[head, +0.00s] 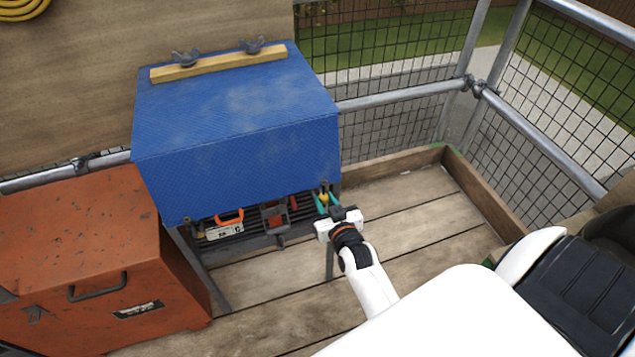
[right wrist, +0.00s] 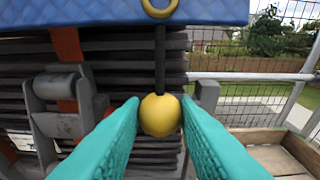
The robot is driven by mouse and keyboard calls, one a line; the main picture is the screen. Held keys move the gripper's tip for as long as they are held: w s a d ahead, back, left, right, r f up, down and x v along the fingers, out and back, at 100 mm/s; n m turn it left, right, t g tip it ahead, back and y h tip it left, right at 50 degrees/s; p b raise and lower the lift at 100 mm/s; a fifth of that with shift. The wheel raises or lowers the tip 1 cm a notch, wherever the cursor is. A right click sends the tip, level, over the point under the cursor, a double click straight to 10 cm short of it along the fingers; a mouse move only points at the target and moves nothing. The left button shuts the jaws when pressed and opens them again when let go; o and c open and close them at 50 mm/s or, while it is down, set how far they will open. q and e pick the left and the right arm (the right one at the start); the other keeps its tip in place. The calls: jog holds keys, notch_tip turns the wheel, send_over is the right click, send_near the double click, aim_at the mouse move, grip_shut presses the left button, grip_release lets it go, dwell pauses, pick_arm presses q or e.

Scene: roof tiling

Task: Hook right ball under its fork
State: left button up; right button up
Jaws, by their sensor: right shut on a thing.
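The right ball (right wrist: 160,115) is yellow and hangs on a dark cord (right wrist: 159,60) below a yellow ring (right wrist: 160,8) at the lower edge of the blue cover (head: 235,110). My right gripper (right wrist: 160,118) is shut on the ball, one teal finger on each side. In the head view, my right gripper (head: 326,201) is at the cover's front right corner, just below its edge. The cord looks straight and upright in the right wrist view. My left gripper is not in view.
Dark stacked sheets (right wrist: 120,85) and a grey metal fitting (right wrist: 60,110) with an orange strap stand left of the ball. An orange-handled tool (head: 225,225) is under the cover. An orange chest (head: 80,260) stands at left. The plank floor at right is mostly clear.

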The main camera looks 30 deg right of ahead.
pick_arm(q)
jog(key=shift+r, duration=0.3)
pick_arm(e)
jog(key=shift+s, duration=0.1)
jog(key=shift+f, duration=0.1)
dwell(0.4)
